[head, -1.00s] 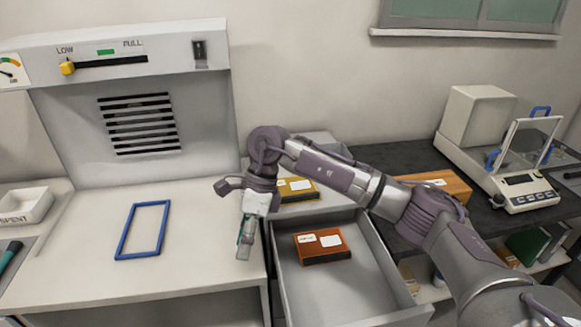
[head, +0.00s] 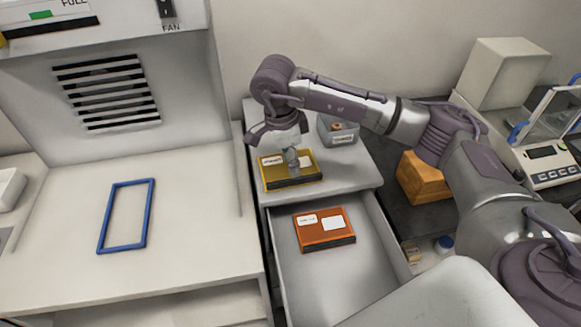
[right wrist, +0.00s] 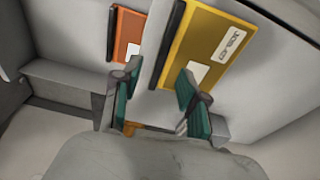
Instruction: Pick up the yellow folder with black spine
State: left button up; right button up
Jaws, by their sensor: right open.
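The yellow folder (head: 272,178) with a black spine along its front edge lies flat on top of the grey drawer cabinet (head: 345,181). It has white labels. My right gripper (head: 293,166) points down over the folder in the head view and hides part of it. In the right wrist view the gripper (right wrist: 158,86) has its fingers apart with nothing between them. The yellow folder (right wrist: 205,42) lies beyond the fingertips, mostly up and to the right. I cannot tell whether a fingertip touches it. My left gripper is not in view.
An orange folder (head: 318,228), also black-spined, lies in the open drawer (head: 350,275) below; it shows in the right wrist view (right wrist: 127,30). A grey bin (head: 325,133) stands behind the yellow folder. A blue frame (head: 105,215) lies on the left worktop.

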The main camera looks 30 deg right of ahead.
aim_at(294, 179)
jog(key=shift+d+f, duration=0.1)
jog(key=shift+f, duration=0.45)
jog(key=f+p, duration=0.2)
jog(key=f, duration=0.2)
jog(key=shift+d+f+p, duration=0.2)
jog(key=shift+d+p, duration=0.1)
jog(key=shift+p, duration=0.1)
jog(key=shift+f, duration=0.25)
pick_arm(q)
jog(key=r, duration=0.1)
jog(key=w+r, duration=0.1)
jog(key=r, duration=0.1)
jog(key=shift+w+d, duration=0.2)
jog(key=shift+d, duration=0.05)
pick_arm(e)
jog(key=shift+w, duration=0.1)
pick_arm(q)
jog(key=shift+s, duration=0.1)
pick_arm(e)
grip_shut()
